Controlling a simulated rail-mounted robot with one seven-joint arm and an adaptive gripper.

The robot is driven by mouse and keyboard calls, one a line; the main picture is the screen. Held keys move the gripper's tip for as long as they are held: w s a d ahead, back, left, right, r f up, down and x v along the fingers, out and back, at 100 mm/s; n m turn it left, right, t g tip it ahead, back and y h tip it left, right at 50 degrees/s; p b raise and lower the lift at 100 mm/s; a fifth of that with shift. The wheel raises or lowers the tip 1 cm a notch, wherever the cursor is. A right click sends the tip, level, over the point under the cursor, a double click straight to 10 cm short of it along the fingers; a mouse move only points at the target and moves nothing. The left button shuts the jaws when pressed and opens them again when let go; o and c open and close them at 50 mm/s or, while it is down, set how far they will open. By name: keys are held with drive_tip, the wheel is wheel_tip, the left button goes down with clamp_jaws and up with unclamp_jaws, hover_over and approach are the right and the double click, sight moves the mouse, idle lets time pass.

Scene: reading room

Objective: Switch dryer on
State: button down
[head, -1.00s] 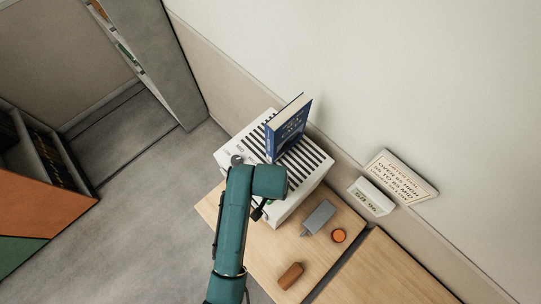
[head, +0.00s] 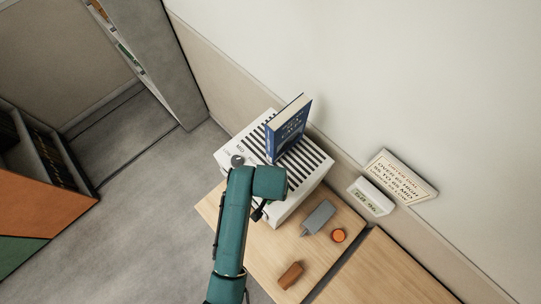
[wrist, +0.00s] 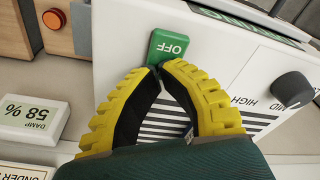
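The dryer (head: 225,158) is a white box with black slots on top. In the wrist view its white front (wrist: 125,85) carries a green switch (wrist: 169,47) reading OFF. A dark dial knob (wrist: 292,88) sits to the right, near the labels MID and HIGH; its setting is unclear. My gripper (wrist: 160,67) has yellow ribbed fingers, their tips together at the lower edge of the green switch; contact is unclear. It holds nothing visible. In the head view my arm hides the fingers and the switch. The knob also shows there (head: 237,160).
A blue book (head: 288,130) stands on the dryer. A white meter (wrist: 32,118) reads DAMP 58 %. Behind it a sign (head: 402,174) lists dial levels. On the wooden table (head: 255,262) lie a grey block (head: 319,217), an orange disc (head: 338,235) and a brown piece (head: 291,275).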

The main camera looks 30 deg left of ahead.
wheel_tip(320, 180, up, 2)
drive_tip(key=shift+r+p, duration=0.1)
drive_tip(key=shift+p, duration=0.6)
drive_tip(key=shift+r, duration=2.1)
drive_tip(key=w+d+r+m+t, duration=0.1)
drive_tip(key=w+d+r+t, duration=0.3)
drive_tip(key=r, duration=0.4)
drive_tip(key=w+d+r+m+t, duration=0.2)
drive_tip(key=w+d+r, duration=0.25)
drive_tip(key=r, duration=0.35)
drive_tip(key=w+d+r+m+t, duration=0.1)
drive_tip(key=w+d+r+t, duration=0.3)
drive_tip(key=d+r, duration=0.3)
drive_tip(key=s+d+r+t, duration=0.1)
drive_tip(key=s+r+t, duration=0.1)
drive_tip(key=r, duration=0.7)
drive_tip(key=s+r+t, duration=0.3)
drive_tip(key=r+t, duration=0.2)
drive_tip(key=r, duration=0.4)
drive_tip(key=s+d+r+t+h, duration=0.1)
drive_tip(key=s+r+t, duration=0.2)
drive_tip(key=r, duration=0.7)
drive_tip(key=shift+s+d+t, duration=0.15)
drive_tip(key=shift+d+t, duration=0.15)
